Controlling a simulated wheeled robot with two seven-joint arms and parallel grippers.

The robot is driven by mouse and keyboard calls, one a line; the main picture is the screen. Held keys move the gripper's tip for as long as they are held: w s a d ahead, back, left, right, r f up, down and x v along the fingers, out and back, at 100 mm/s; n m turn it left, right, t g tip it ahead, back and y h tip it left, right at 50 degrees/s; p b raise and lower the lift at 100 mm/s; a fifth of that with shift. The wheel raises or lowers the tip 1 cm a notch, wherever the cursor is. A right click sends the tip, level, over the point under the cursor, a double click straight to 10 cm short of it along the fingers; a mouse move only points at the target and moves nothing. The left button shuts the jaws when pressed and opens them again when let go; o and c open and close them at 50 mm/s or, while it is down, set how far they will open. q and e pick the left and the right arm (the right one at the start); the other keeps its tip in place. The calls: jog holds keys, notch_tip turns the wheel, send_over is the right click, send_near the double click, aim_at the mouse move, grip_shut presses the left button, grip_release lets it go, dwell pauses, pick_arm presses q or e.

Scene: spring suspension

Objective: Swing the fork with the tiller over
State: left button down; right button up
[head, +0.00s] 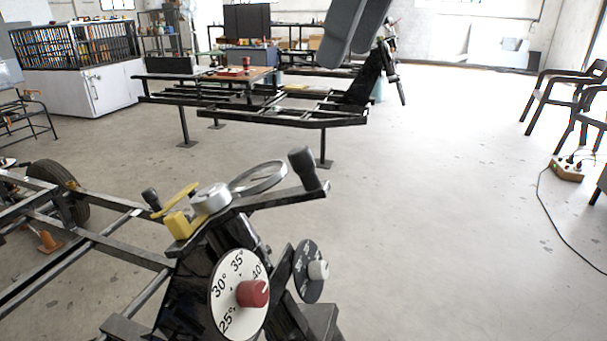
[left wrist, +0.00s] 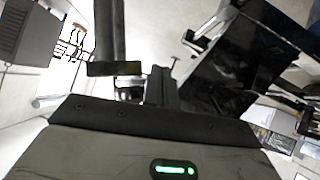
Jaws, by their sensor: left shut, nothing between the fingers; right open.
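The tiller (head: 268,202) is a dark bar with a black grip (head: 303,158) raised at its right end. It is fixed by a silver hub (head: 210,198) on top of the black fork head (head: 190,290), low in the head view. A yellow piece (head: 177,224) and a ring (head: 258,180) sit by the hub.
A white dial (head: 226,294) with a red knob and a dark dial (head: 309,285) sit on the fork head. A frame (head: 110,244) with a wheel (head: 58,187) extends left. Another frame (head: 300,120) stands behind. Chairs (head: 560,95) and a cable are right; floor between is clear.

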aim_at(307, 151)
jog(key=b+x, duration=0.2)
jog(key=x, duration=1.2)
jog(key=shift+s+b, duration=0.1)
jog(key=shift+b, duration=0.2)
jog(key=shift+x, duration=0.8)
pick_arm(q)
jog(key=f, duration=0.2)
jog(key=d+f, duration=0.1)
jog(key=shift+w+d+f+g, duration=0.1)
jog(key=shift+w+f+g, duration=0.1)
jog(key=shift+f+g, duration=0.15)
pick_arm(e)
jog(key=shift+a, duration=0.1)
grip_shut()
pick_arm(q)
jog(key=shift+s+d+h, duration=0.1)
jog(key=shift+h, duration=0.2)
pick_arm(e)
jog(key=shift+a+r, duration=0.1)
